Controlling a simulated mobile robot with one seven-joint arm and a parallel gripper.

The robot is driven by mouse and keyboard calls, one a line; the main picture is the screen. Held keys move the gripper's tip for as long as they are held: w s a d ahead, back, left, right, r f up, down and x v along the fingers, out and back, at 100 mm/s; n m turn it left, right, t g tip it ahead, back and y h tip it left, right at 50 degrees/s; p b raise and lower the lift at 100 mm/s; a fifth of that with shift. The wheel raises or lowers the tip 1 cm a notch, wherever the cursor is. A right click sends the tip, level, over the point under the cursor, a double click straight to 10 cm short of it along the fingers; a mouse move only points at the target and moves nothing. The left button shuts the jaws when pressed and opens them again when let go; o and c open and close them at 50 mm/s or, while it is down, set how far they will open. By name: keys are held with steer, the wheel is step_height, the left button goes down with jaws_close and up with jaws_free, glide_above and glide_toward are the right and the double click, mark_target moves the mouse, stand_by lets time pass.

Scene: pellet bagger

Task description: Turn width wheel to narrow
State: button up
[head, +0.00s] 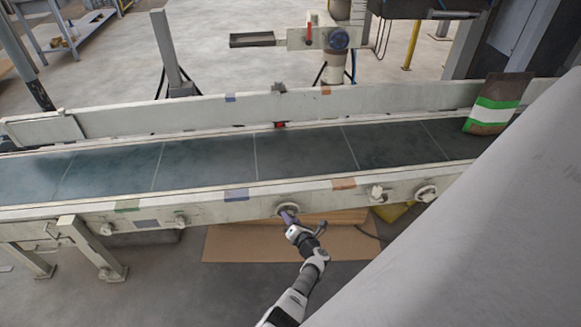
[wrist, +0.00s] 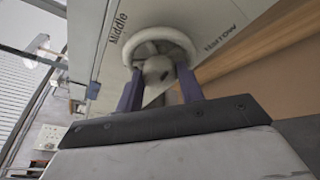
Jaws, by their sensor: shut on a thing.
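The width wheel (head: 287,208) is a pale round handwheel on the near side of the conveyor frame. In the wrist view the wheel (wrist: 160,36) shows as a white ring with a grey hub, close up. My gripper (head: 289,217) reaches it from below. In the wrist view its two dark purple fingers (wrist: 159,75) stand on either side of the hub, shut on the wheel. The label "Middle" (wrist: 118,27) is left of the wheel, and a label that seems to read "narrow" (wrist: 224,38) is to its right, rotated.
A second handwheel (head: 426,193) and a knob (head: 377,193) sit further right on the frame. The conveyor belt (head: 205,160) runs behind, with a brown, green and white bag (head: 497,103) at its right end. Flat cardboard (head: 240,243) lies on the floor below.

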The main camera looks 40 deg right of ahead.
steer(key=m+t+b, duration=0.1)
steer(key=m, duration=0.3)
steer(key=m+t+b, duration=0.1)
steer(key=m+b, duration=0.1)
steer(key=m, duration=0.2)
steer(key=f+m+t+h+b, duration=0.1)
steer(key=m+t+b, duration=0.1)
steer(key=m, duration=0.2)
steer(key=shift+w+a, duration=0.1)
steer(key=shift+r+m, duration=0.1)
steer(key=shift+m, duration=0.3)
steer(key=o, duration=0.7)
steer(key=p+v, duration=0.3)
steer(key=v, duration=1)
steer(key=shift+s+p, duration=0.35)
steer(key=shift+s, duration=0.05)
